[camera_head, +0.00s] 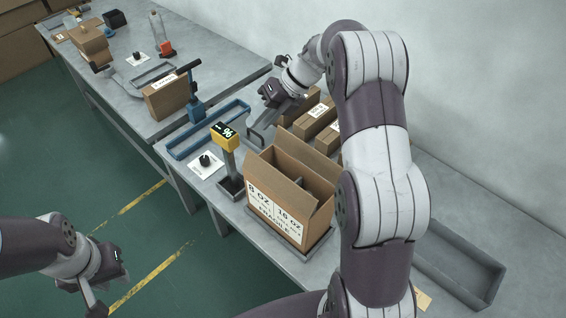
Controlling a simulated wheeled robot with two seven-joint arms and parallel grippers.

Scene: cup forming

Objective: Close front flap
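An open cardboard box (285,205) stands on a tray on the grey table, its printed face reading "FRAGILE" toward the lower left. Its top is open, with flaps standing up and dividers visible inside. My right arm hides part of its right side. I cannot tell clearly which flap is the front one. My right gripper (262,122) is above the table behind the box, apart from it, with nothing visible in it. My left gripper (92,298) is low at the left, over the floor, away from the box. The finger gap of each is unclear.
A yellow display on a post (226,138) stands just left of the box. A blue tray frame (205,130) and several closed cartons (308,120) lie behind. A grey empty bin (455,262) sits at the right. Another table (130,50) stands at the back left.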

